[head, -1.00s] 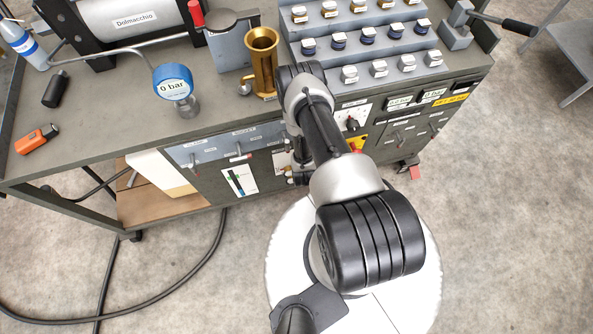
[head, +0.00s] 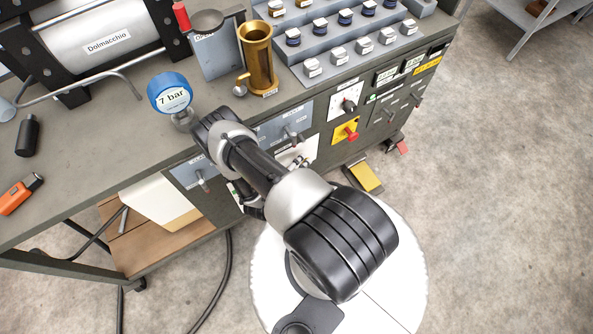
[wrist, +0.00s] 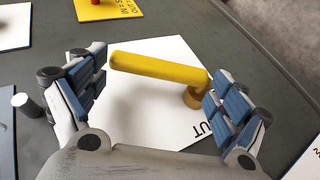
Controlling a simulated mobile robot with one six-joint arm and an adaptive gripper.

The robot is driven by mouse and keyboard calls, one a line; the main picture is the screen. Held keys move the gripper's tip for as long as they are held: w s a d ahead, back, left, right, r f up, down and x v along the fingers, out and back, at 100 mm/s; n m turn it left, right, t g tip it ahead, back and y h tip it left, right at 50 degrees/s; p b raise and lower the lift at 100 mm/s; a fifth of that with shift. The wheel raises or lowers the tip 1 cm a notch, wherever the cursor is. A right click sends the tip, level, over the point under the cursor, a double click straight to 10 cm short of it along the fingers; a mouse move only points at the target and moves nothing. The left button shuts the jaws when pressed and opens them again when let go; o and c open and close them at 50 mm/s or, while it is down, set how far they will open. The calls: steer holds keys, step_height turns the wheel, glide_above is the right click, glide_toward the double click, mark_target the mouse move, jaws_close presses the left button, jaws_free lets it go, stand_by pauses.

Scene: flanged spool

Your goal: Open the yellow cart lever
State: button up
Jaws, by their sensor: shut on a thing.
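The yellow lever (wrist: 155,67) lies nearly crosswise in the wrist view, on a round brass-coloured pivot (wrist: 193,97) over a white plate (wrist: 150,110) whose lettering is partly hidden. My gripper (wrist: 160,70) has its blue-padded fingers at the two ends of the lever, shut on it. The right fingers sit by the pivot end, the left ones by the free end. In the head view my arm covers the lever, and my gripper (head: 252,205) is mostly hidden at the cart's front panel.
The cart top (head: 95,165) carries a blue gauge (head: 171,94) reading 7 bar, a brass cup (head: 258,60) and an orange tool (head: 19,194). A red knob on a yellow plate (head: 340,133) is right of my arm. A yellow pedal (head: 366,177) is below.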

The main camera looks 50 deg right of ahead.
steer(key=shift+w+a+n+h, duration=0.15)
steer(key=shift+a+h, duration=0.2)
steer(key=shift+h, duration=0.25)
steer(key=shift+a+n+h, duration=0.15)
steer(key=shift+a+h, duration=0.15)
steer(key=shift+h, duration=0.3)
steer(key=o, duration=1.2)
steer(key=shift+o, duration=0.2)
steer(key=v, duration=1.2)
steer(key=shift+w, duration=0.15)
